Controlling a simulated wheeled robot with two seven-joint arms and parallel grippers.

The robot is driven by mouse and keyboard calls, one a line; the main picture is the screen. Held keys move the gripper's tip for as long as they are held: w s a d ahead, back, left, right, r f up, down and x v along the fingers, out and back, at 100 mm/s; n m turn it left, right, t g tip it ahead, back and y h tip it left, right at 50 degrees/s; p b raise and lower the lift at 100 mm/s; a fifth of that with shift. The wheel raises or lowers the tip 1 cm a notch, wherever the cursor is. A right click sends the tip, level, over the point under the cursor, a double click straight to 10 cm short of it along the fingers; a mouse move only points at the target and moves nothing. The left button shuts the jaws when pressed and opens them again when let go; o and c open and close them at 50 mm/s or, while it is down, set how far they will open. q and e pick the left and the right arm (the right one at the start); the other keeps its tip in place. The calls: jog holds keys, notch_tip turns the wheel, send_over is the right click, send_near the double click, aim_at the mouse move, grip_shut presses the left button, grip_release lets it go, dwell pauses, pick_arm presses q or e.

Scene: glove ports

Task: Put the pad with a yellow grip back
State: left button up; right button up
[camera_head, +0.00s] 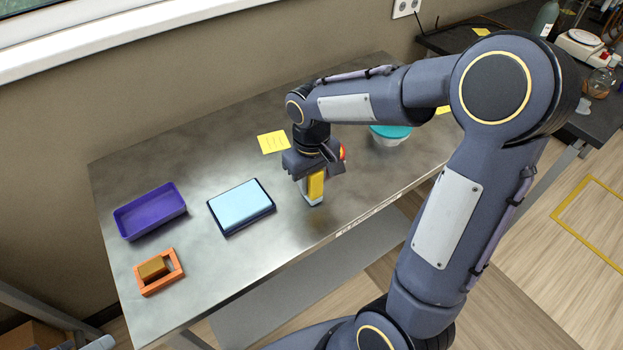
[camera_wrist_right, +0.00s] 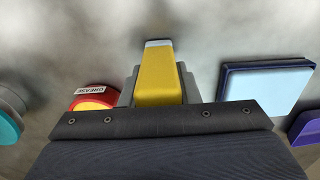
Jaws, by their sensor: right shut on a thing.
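The pad with a yellow grip (camera_head: 316,186) is upright below my right gripper (camera_head: 314,176), over the right half of the metal table. In the right wrist view the yellow grip (camera_wrist_right: 158,75) sits between the two grey fingers of my right gripper (camera_wrist_right: 158,90), which is shut on it. A pale strip shows at the grip's far end. I cannot tell whether the pad touches the table. My left gripper is not in view.
Left of the pad lie a dark-blue tray with a light-blue face (camera_head: 241,203), a purple tray (camera_head: 125,223) and an orange frame (camera_head: 147,289) holding a tan block (camera_head: 153,267). A red "GREASE" tin (camera_wrist_right: 95,97) and teal-lidded bowl (camera_head: 390,132) stand to the right.

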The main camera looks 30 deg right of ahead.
jog(key=shift+f, duration=0.15)
jog(key=o, duration=1)
